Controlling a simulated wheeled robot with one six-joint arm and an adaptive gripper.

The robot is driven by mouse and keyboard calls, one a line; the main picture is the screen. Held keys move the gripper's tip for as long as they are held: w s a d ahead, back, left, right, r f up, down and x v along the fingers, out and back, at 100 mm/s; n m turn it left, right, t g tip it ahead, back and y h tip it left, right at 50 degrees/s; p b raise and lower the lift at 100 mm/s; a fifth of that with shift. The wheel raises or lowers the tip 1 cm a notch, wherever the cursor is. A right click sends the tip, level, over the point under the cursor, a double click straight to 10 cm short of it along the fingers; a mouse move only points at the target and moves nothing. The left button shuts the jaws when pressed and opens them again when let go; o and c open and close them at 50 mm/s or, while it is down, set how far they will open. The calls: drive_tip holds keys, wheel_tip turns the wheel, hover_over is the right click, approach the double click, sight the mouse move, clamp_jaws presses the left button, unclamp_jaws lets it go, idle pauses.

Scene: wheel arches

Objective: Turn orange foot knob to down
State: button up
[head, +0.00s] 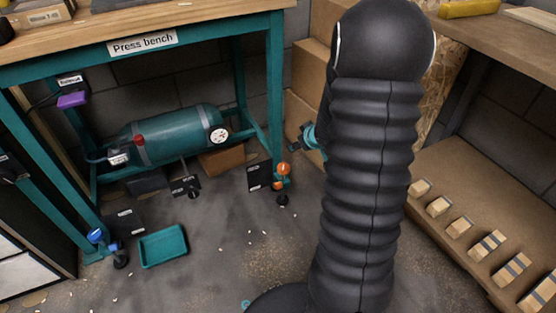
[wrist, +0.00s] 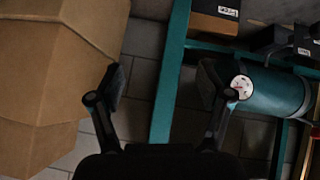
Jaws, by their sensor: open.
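The orange foot knob (head: 284,169) is at the foot of the teal press bench's right front leg, in the head view, with a dark foot below it and a dark label plate to its left. The wrist view does not show the knob. My gripper (wrist: 163,80) is open and empty in the wrist view, its two dark fingers apart, with the bench's teal leg seen between them. In the head view my black arm hides most of the gripper; only a small teal and dark part shows left of the arm, right of the knob and apart from it.
The press bench (head: 200,29) has a teal tank (head: 172,135) under it. A blue knob (head: 96,236) is at its left leg, and a teal tray (head: 163,246) lies on the floor. Cardboard boxes (wrist: 50,75) stand close on the left in the wrist view. Wooden blocks (head: 460,227) line the right shelf.

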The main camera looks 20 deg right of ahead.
sight(284, 167)
wheel_tip(284, 167, down, 10)
drive_tip(key=y, duration=0.3)
drive_tip(key=shift+n, duration=0.3)
drive_tip(key=b+x, duration=0.3)
drive_tip(key=x, duration=1)
drive_tip(key=shift+a+f, duration=0.15)
drive_tip(key=shift+s, duration=0.1)
drive_tip(key=c, duration=1.2)
